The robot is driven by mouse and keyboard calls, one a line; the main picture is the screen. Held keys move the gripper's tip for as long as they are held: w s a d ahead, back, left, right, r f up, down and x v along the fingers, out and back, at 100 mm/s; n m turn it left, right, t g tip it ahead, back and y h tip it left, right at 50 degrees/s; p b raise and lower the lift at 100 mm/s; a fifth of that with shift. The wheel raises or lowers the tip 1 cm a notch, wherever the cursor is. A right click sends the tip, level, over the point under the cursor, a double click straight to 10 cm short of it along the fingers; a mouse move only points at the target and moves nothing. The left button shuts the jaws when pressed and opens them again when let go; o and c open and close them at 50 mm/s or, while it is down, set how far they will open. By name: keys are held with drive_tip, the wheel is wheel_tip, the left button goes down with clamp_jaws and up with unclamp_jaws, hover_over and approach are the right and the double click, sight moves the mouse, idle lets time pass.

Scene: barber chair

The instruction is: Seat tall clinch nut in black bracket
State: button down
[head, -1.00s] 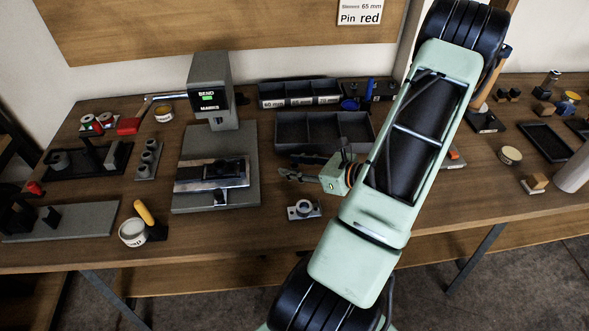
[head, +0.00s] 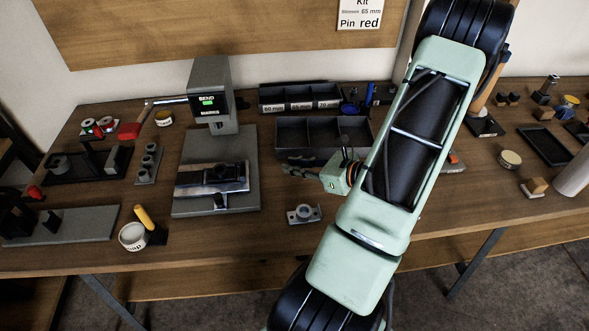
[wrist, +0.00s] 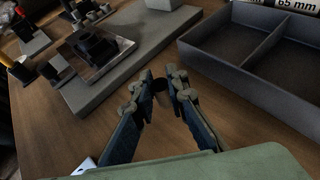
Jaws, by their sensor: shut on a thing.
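The black bracket (head: 233,172) sits on the bright metal plate of the press in the head view. It shows at the upper left of the wrist view (wrist: 97,44), dark with a raised round part. My gripper (head: 291,170) is to the right of the press base, apart from the bracket. In the wrist view my gripper (wrist: 160,85) is closed on a small dark round piece, taken as the tall clinch nut (wrist: 160,84). The fingers hide part of it, and its height cannot be told.
The grey press (head: 211,95) stands behind the bracket. A divided dark tray (head: 292,151) lies behind my gripper, close to its right in the wrist view. A small grey block with a ring (head: 304,214) lies in front. Bare wood (head: 275,235) is clear at the front.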

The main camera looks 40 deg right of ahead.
drive_tip(key=s+a+r+p, duration=0.7)
drive_tip(key=s+r+p, duration=0.3)
drive_tip(key=s+r, duration=0.1)
drive_tip(key=shift+s, duration=0.4)
drive_tip(key=shift+a, duration=0.2)
drive_tip(key=w+a+r+n+g+y, duration=0.2)
drive_tip(key=w+a+r+n+y, duration=0.1)
drive_tip(key=w+a, duration=0.5)
drive_tip(key=w+a+r+n+g+y+p, duration=0.1)
drive_tip(key=w+a+r+n+g+y, duration=0.1)
drive_tip(key=w+a, duration=0.7)
drive_tip(key=w+r+n+y, duration=0.1)
drive_tip(key=w+r+n, duration=0.1)
drive_tip(key=w, duration=0.2)
drive_tip(key=shift+w+g+y, duration=0.3)
drive_tip(key=shift+w, duration=0.1)
